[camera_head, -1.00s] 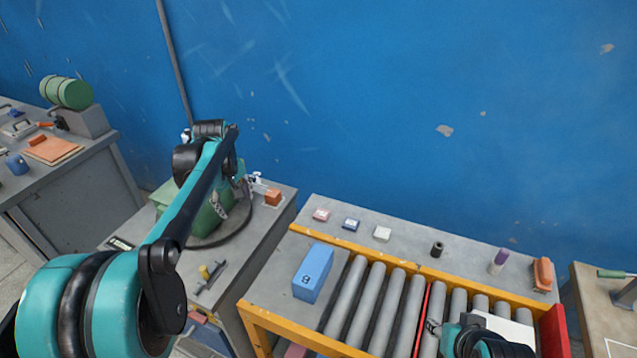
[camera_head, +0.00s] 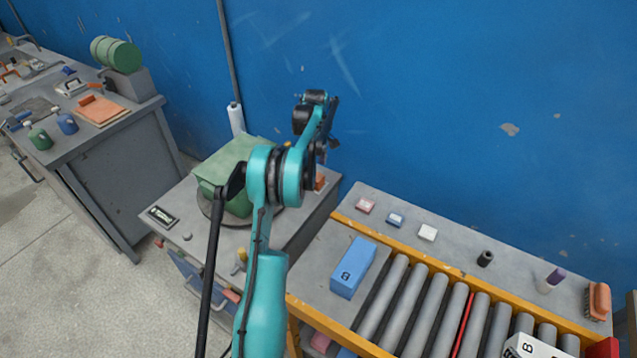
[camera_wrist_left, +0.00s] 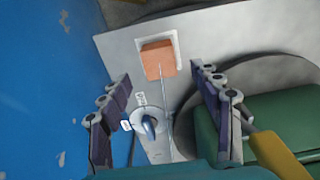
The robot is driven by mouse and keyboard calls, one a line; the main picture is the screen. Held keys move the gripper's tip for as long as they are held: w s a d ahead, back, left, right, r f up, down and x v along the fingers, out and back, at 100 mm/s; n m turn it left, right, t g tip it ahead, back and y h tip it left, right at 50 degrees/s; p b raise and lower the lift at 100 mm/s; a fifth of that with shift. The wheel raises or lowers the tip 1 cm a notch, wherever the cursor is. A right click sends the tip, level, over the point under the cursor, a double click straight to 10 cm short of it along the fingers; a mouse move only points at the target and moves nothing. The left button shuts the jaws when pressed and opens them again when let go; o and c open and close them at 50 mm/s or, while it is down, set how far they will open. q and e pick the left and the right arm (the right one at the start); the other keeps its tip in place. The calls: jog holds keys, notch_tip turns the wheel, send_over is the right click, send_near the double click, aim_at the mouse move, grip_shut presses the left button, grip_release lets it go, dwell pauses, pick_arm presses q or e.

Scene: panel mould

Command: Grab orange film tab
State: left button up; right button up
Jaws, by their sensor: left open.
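In the left wrist view my left gripper (camera_wrist_left: 161,77) is open, with its two fingers well apart and nothing between their tips. An orange-yellow strip (camera_wrist_left: 277,155), which may be the film tab, stands at the edge of the green mould (camera_wrist_left: 270,112), to the right of and outside the right finger. The green mould also shows in the head view (camera_head: 222,165), on a round dark base. My right gripper is not in view.
An orange block (camera_wrist_left: 158,60) sits in a white tray beyond my fingertips. A bottle-like item with a blue tip (camera_wrist_left: 147,125) lies between the fingers' lower parts. The blue wall (camera_wrist_left: 40,80) is close on the left. A roller conveyor (camera_head: 420,310) with a blue box (camera_head: 353,267) stands right.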

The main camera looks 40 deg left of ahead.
aim_at(316, 177)
pick_arm(q)
notch_tip(316, 177, down, 4)
jog(key=shift+f+b, duration=0.15)
jog(key=shift+b, duration=0.65)
jog(key=shift+c, duration=0.6)
jog(key=c, duration=1.2)
jog(key=shift+o, duration=0.2)
